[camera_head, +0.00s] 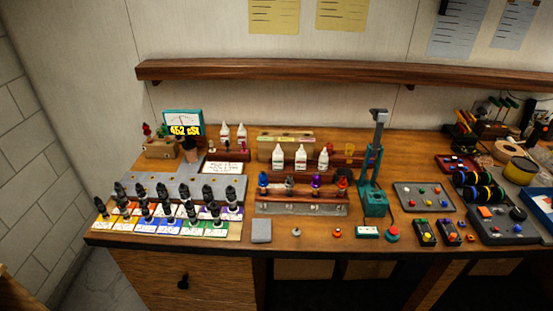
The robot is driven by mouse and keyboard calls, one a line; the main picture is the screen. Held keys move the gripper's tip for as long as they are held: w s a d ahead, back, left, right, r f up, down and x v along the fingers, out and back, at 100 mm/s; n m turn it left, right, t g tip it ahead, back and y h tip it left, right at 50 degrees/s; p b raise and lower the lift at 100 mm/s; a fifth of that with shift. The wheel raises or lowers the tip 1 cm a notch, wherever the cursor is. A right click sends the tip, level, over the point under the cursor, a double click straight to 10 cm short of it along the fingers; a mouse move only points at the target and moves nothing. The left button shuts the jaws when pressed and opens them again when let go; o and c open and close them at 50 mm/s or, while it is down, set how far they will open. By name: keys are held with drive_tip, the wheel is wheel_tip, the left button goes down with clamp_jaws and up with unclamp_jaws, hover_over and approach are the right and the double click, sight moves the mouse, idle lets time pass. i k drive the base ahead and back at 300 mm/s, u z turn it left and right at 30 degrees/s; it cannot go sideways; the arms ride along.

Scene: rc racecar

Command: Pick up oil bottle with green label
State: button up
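Several small white bottles stand on the wooden workbench (285,237). Three are in a row near the middle: a left one (278,157), a middle one (301,157) and a right one (323,158). Two more stand further back at the left, one (225,133) beside the other (241,133). All look upright. Their labels are too small to read, and I cannot tell which one is green. My gripper is not in view.
A teal stand (374,195) with a tall post rises right of the bottles. In front of them is a wooden rack (300,206) holding several shock absorbers. Dark shocks on colored cards crowd the left. A wall shelf (330,71) runs above. A gauge (183,122) stands back left.

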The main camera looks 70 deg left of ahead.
sight(278, 154)
drive_tip(key=u, duration=0.1)
drive_tip(key=k, duration=1.5)
drive_tip(key=u, duration=1.95)
drive_tip(key=i, duration=0.45)
drive_tip(key=u, duration=0.1)
